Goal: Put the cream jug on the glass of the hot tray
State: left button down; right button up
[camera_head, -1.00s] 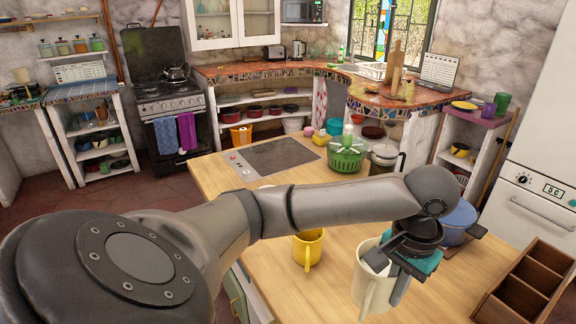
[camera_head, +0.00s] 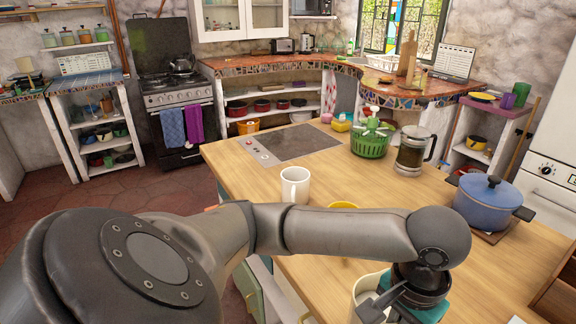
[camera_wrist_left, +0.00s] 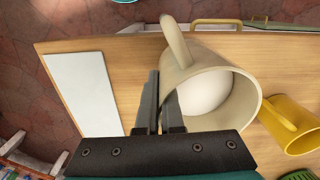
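The cream jug (camera_head: 366,292) is at the bottom of the head view, partly hidden by my left gripper (camera_head: 385,300). In the left wrist view, the jug (camera_wrist_left: 235,110) shows its open mouth, pale inside and handle. There, my left gripper's (camera_wrist_left: 160,95) fingers are close together at the jug's wall beside the handle, and appear shut on it. Whether the jug touches the table is not clear. The hot tray (camera_head: 258,150) lies at the table's far left end, with a dark glass top (camera_head: 300,142) and red controls. The glass is bare. My right gripper is not in view.
A white mug (camera_head: 295,185) stands between my arm and the hot tray. A yellow mug (camera_wrist_left: 292,124) is beside the jug. A green spinner (camera_head: 371,142), a coffee press (camera_head: 412,150) and a blue pot (camera_head: 487,202) stand along the table's far side. Mid-table wood is clear.

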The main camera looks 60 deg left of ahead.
aim_at(292, 142)
jog(key=k+j, duration=0.1)
jog(key=j, duration=0.35)
jog(key=k+j+z, duration=0.15)
jog(key=j, duration=0.25)
jog(key=k+j, duration=0.1)
jog(key=j, duration=0.35)
jog(key=k+j+z, duration=0.15)
jog(key=j, duration=0.25)
jog(key=j+z, duration=0.1)
jog(key=j, duration=0.3)
jog(key=k+j+z, duration=0.1)
jog(key=j, duration=0.35)
jog(key=k+j, duration=0.1)
jog(key=j, duration=0.3)
jog(key=k+j+z, duration=0.15)
jog(key=j, duration=0.25)
jog(key=i, duration=0.05)
